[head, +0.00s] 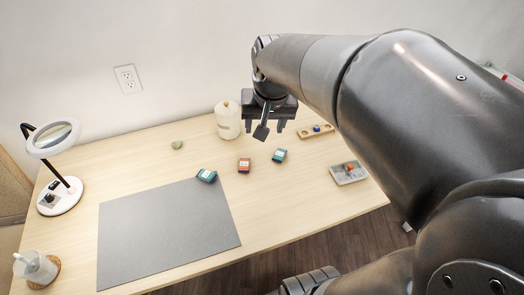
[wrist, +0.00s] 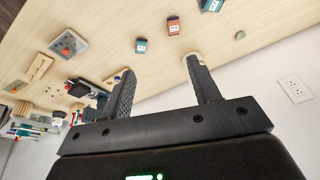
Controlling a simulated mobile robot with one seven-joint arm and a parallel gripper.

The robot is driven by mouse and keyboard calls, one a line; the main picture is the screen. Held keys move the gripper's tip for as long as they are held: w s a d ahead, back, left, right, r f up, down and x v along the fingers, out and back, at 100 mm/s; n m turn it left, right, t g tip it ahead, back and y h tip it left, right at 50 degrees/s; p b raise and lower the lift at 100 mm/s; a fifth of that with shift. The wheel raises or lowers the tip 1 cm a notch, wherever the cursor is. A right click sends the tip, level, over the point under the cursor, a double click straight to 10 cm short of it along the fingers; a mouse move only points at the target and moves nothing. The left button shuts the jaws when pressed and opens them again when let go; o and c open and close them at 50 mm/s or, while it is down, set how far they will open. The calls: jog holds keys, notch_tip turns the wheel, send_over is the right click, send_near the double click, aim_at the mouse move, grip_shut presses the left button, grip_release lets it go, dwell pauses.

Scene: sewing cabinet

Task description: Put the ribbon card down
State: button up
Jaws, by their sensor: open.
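Three small ribbon cards lie on the wooden table in the head view: a teal one (head: 207,176) at the grey mat's upper right corner, an orange-red one (head: 244,165) in the middle, and a teal one (head: 280,155) to the right. In the wrist view a teal card (wrist: 142,45), the orange-red card (wrist: 173,26) and another teal card (wrist: 211,5) lie apart from each other. I cannot tell which is the task's card. My gripper (head: 270,127) is above the table's back part, open, its fingers (wrist: 160,95) apart with nothing between them. No card touches it.
A white canister (head: 227,125) with a wooden lid stands left of my gripper. A wooden holder (head: 306,133) and a grey tray (head: 343,180) with a red item lie to the right. A grey mat (head: 165,230), magnifier lamp (head: 60,198) and cup (head: 38,266) are left.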

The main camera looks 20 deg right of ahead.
jog(key=s+a+r+n+t, duration=0.1)
jog(key=s+a+n+t, duration=0.1)
jog(key=s, duration=1)
jog(key=shift+s+a+r+n, duration=0.15)
jog(key=shift+a+n, duration=0.55)
jog(key=shift+a, duration=0.35)
